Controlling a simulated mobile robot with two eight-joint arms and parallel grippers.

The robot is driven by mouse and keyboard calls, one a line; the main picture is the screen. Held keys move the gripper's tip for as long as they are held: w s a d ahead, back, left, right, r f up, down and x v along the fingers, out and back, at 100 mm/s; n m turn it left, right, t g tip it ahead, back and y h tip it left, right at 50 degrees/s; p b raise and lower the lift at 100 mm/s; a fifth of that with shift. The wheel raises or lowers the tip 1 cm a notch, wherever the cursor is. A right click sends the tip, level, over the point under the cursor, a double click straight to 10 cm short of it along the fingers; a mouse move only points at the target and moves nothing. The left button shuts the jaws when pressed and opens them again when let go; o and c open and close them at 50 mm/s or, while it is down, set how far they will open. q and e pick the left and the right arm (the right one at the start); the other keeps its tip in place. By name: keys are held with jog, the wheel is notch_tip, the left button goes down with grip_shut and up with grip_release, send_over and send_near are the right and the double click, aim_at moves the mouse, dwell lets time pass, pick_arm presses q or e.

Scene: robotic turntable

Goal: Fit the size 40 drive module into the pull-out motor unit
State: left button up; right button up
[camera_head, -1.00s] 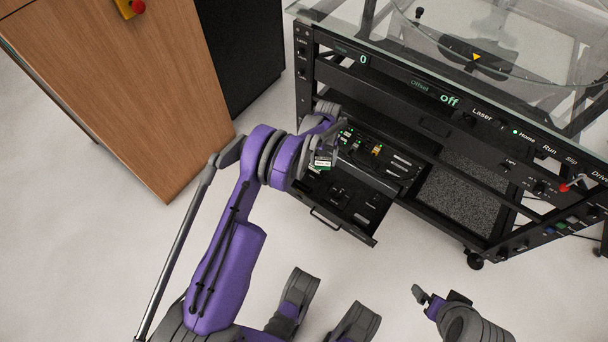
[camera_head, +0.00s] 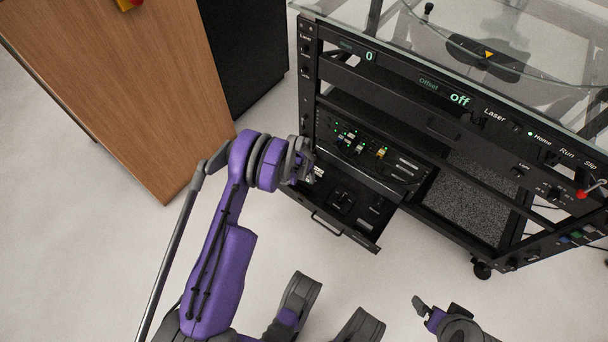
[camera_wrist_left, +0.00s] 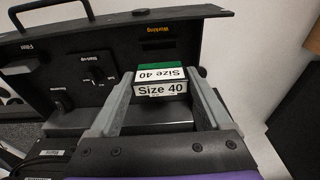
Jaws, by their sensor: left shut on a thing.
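The size 40 drive module (camera_wrist_left: 162,82) has a green part and white "Size 40" labels on two faces. It sits between the two fingers of my left gripper (camera_wrist_left: 160,100), which is shut on it. In the head view my left gripper (camera_head: 310,174) is over the left part of the pull-out motor unit (camera_head: 334,222), an open black drawer with a front handle, and mostly hides the module. In the left wrist view the drawer (camera_wrist_left: 112,40) lies just beyond the module, with labelled recesses. Whether the module touches it cannot be told. My right gripper (camera_head: 440,306) is open and empty, away from the rack.
The black turntable rack (camera_head: 395,85) with a glass top stands above and behind the drawer. A panel with lit cables and slots (camera_head: 375,152) sits just above the drawer. A wooden cabinet (camera_head: 130,90) stands at left. The floor in front is clear.

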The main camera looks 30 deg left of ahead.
aim_at(303, 179)
pick_arm(q)
jog(key=shift+f+b, duration=1.15)
jog(key=shift+f, duration=1.75)
jog(key=shift+f, duration=1.55)
jog(key=o, duration=1.2)
jog(key=shift+o, duration=0.2)
notch_tip(303, 179, up, 11)
jog(key=s+p, duration=0.1)
jog(key=p, duration=0.2)
jog(key=shift+s+f, duration=0.2)
jog(key=shift+s, duration=0.1)
